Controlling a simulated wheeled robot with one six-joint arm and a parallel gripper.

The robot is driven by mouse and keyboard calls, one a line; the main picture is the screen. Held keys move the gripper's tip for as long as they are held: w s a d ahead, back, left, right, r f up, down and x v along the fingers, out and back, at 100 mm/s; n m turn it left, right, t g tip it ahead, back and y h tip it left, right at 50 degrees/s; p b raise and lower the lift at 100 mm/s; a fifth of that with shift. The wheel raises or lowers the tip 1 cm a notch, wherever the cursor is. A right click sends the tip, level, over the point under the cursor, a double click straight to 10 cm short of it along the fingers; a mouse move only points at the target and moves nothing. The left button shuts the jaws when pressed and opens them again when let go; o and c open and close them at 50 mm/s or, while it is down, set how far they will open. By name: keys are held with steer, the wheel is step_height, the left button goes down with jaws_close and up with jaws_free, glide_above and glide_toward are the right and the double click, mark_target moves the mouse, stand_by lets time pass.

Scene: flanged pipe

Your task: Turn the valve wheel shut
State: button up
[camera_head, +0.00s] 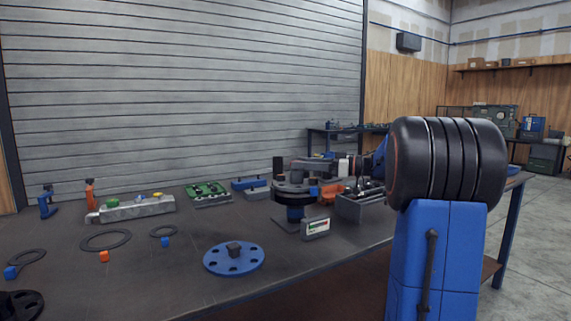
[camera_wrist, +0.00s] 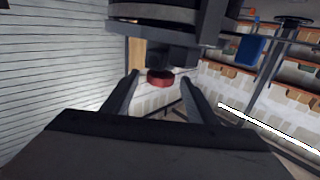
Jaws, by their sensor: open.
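In the wrist view, large dark round parts (camera_wrist: 165,15) fill the top, just beyond my fingers. My gripper (camera_wrist: 160,79) is open, its two dark fingers apart. A small red round part (camera_wrist: 160,76) shows between the fingertips; I cannot tell whether they touch it. In the head view, my arm reaches in from the right behind the flanged piece, and my gripper is hard to make out there.
The dark workbench (camera_head: 150,270) carries a blue flange disc (camera_head: 221,265) in front, loose ring gaskets (camera_head: 85,246), a grey block with coloured parts (camera_head: 135,210), a green tray (camera_head: 206,189) and a small display box (camera_head: 316,229). A grey bin (camera_head: 352,209) stands right of the pipe.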

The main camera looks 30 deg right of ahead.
steer(key=shift+x, duration=3.2)
steer(key=shift+c, duration=0.7)
steer(key=c, duration=0.9)
